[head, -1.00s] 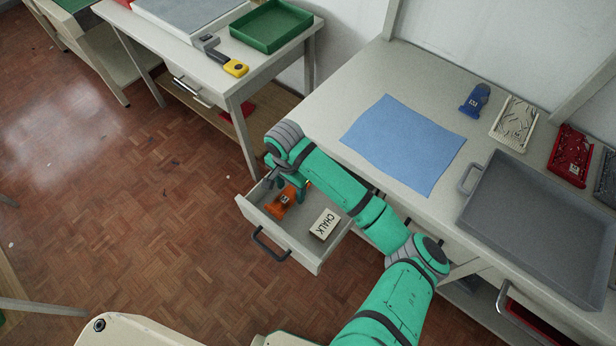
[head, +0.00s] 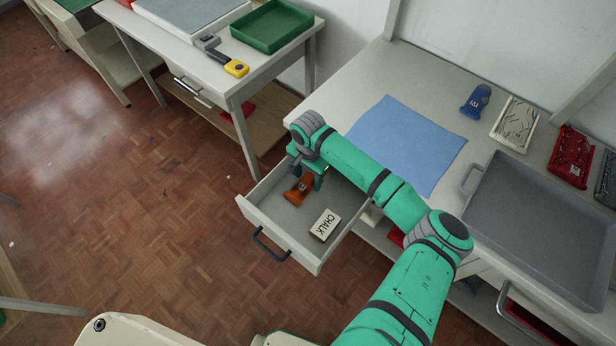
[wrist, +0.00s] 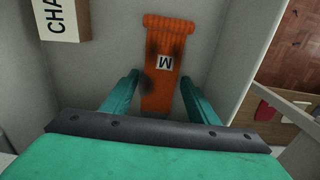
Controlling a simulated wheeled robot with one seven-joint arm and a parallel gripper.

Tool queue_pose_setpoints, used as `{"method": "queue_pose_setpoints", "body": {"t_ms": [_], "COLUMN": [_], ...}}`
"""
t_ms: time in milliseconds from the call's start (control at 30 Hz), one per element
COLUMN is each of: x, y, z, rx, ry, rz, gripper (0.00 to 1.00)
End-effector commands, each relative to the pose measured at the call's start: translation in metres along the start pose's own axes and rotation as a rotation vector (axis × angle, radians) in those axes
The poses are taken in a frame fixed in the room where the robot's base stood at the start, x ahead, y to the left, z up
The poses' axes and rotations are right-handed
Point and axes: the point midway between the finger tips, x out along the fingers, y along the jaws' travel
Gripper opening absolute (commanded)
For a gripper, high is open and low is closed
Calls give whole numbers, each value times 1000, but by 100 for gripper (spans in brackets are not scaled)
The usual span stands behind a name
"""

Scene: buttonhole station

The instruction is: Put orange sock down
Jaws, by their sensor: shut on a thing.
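The orange sock (head: 297,192) is in or just above the open drawer (head: 262,208); I cannot tell whether it touches the floor of the drawer. In the wrist view the sock (wrist: 170,45) shows its ribbed cuff, a white label with an M and dark smudges. My gripper (head: 305,176) is over the drawer, shut on the sock. In the wrist view its fingers (wrist: 160,84) sit on either side of the sock's lower part. My arm hides part of the drawer's back.
A box marked CHALK (head: 325,224) lies in the drawer, right of the sock. On the table above are a blue cloth (head: 410,145), a blue sock (head: 475,100), a grey tray (head: 545,225) and boxes at the far right.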

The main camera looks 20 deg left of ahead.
Motion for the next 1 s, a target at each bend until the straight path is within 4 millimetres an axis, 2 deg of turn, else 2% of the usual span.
{"method": "queue_pose_setpoints", "body": {"t_ms": [267, 300, 367, 767, 867, 1000], "x": [3, 3, 3, -1, -12, -38], "y": [0, 0, 0, 0, -1, -1], "z": [1, 0, 0, 0, 1, 1], "rx": [0, -1, -1, -1, 0, -1], "ry": [-1, 0, 0, 1, -1, 0], "rz": [0, 0, 0, 0, -2, -3], "gripper": [33, 59, 72, 72, 72, 72]}}
